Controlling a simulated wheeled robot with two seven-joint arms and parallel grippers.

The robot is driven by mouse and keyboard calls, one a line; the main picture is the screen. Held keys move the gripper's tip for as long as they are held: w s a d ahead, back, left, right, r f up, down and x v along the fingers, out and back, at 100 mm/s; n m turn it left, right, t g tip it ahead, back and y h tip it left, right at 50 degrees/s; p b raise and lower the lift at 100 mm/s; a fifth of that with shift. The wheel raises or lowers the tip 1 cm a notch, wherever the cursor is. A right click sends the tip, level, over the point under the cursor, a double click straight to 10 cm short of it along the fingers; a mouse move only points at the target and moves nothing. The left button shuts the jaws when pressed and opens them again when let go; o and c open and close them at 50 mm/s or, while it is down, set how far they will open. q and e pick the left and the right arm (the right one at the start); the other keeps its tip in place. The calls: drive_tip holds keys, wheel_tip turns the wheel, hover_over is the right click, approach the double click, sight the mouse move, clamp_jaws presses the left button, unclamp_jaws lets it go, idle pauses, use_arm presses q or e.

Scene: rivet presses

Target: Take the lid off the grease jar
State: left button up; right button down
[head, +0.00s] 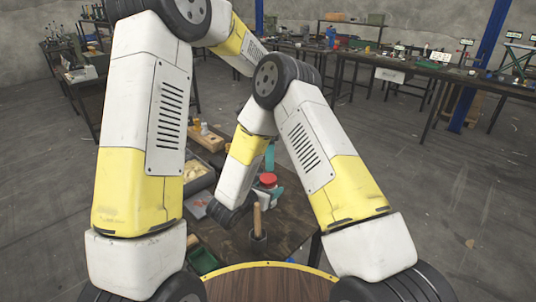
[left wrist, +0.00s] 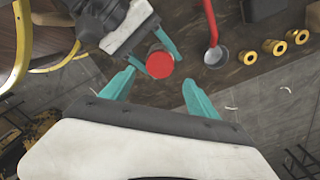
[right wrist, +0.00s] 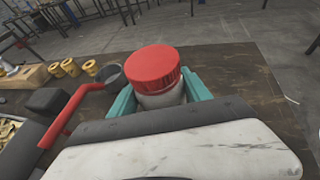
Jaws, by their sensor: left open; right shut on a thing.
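The grease jar (right wrist: 160,98) is pale with a ribbed red lid (right wrist: 153,68), which sits on it. In the right wrist view it stands upright between the teal fingers of my right gripper (right wrist: 158,84), which is shut on the jar body below the lid. I cannot tell whether the jar touches the table. The lid also shows from above in the left wrist view (left wrist: 159,64) and in the head view (head: 268,180). My left gripper (left wrist: 160,78) is open and empty, its fingers spread a little short of the lid. In the head view, arms hide much of both grippers.
A red-handled tool (left wrist: 212,22) with a round grey end and several brass rings (left wrist: 274,47) lie beside the jar on the dark table (right wrist: 236,67). A wooden handle (head: 257,218) stands up from a dark holder. A tray (head: 205,181) is at left.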

sight(268, 177)
use_arm(q)
drive_tip(key=shift+m, duration=0.6)
wheel_tip(268, 177, down, 8)
drive_tip(key=shift+r, duration=0.1)
drive_tip(key=c, duration=1.5)
drive_tip(key=n, duration=0.6)
drive_tip(key=shift+n, duration=0.4)
drive_tip(key=o, duration=1.6)
drive_tip(key=shift+c, duration=0.2)
drive_tip(key=shift+r, duration=0.1)
